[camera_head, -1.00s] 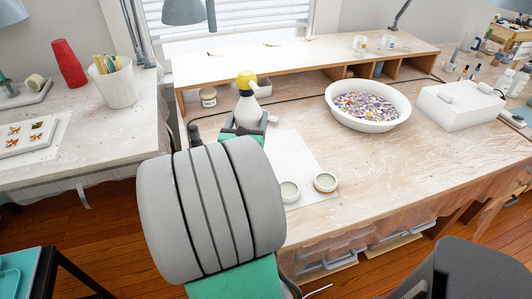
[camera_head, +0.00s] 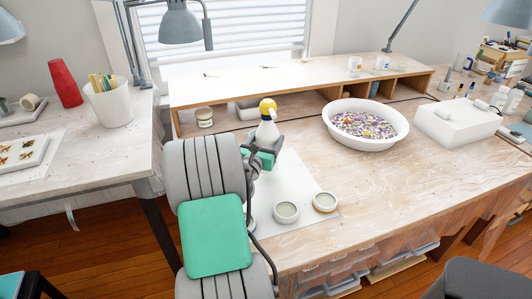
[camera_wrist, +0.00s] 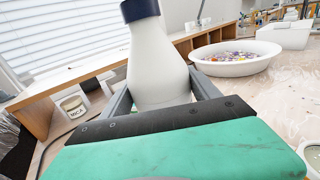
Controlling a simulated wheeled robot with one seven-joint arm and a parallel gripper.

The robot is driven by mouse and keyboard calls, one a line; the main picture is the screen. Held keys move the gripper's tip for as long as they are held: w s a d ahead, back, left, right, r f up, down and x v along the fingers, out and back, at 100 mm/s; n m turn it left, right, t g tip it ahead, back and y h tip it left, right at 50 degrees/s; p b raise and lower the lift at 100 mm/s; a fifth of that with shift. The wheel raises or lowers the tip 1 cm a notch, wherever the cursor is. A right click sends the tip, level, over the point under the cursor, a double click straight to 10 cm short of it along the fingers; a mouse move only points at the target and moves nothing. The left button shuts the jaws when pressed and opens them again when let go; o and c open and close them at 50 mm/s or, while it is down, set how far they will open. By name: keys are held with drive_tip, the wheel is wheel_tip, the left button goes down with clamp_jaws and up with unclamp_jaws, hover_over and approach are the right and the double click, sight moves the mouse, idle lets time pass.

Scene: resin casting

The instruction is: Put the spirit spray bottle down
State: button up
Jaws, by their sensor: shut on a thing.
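The spirit spray bottle (camera_head: 268,130) is white with a yellow top and stands upright between the fingers of my gripper (camera_head: 264,150). In the wrist view its white body (camera_wrist: 158,65) and dark collar fill the middle, with a grey finger on each side. My gripper (camera_wrist: 165,95) is shut on the bottle. The bottle is over the back part of a white sheet (camera_head: 290,180) on the wooden workbench (camera_head: 370,190). Its base is hidden behind my gripper, so I cannot tell whether it touches the sheet.
Two small round tins (camera_head: 286,211) (camera_head: 325,202) sit on the sheet's front edge. A white bowl of colourful bits (camera_head: 365,138) and a white box (camera_head: 455,122) stand to the right. A labelled jar (camera_head: 204,118) stands by the raised shelf (camera_head: 300,88). The bench front right is clear.

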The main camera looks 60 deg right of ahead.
drive_tip(key=shift+w+d+f+b, duration=0.15)
drive_tip(key=shift+f+b, duration=0.1)
drive_tip(key=shift+f, duration=0.65)
drive_tip(key=shift+w+d+f+b, duration=0.15)
drive_tip(key=shift+f+b, duration=0.1)
drive_tip(key=shift+f, duration=0.6)
drive_tip(key=shift+a, duration=0.1)
drive_tip(key=shift+f, duration=0.2)
drive_tip(key=o, duration=1.8)
drive_tip(key=shift+r, duration=0.15)
drive_tip(key=a, duration=0.4)
drive_tip(key=s+a, duration=0.1)
drive_tip(key=a, duration=0.3)
drive_tip(key=a+b, duration=0.1)
drive_tip(key=a, duration=0.3)
drive_tip(key=shift+s, duration=0.2)
